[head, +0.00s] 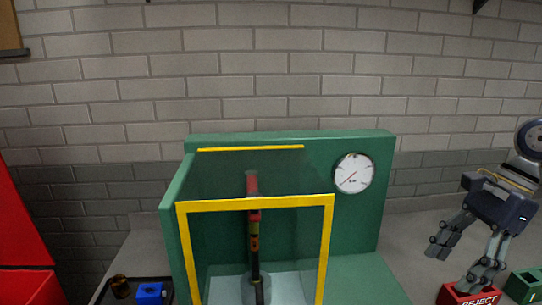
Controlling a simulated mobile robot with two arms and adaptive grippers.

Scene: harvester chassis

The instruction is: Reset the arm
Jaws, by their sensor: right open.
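My right gripper (458,262) shows at the right side of the head view. Its two fingers are spread apart and pointed down, with nothing between them. It hangs above and partly in front of a red bin marked REJECT (468,296). My left gripper is not in view.
A green machine housing (290,138) with a yellow-framed clear guard (255,203) stands in the middle. Inside is an upright dark rod with coloured bands (254,240). A round gauge (354,173) is on its back panel. A dark tray (105,290) holds a blue block (149,293). A green bin (523,287) stands right.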

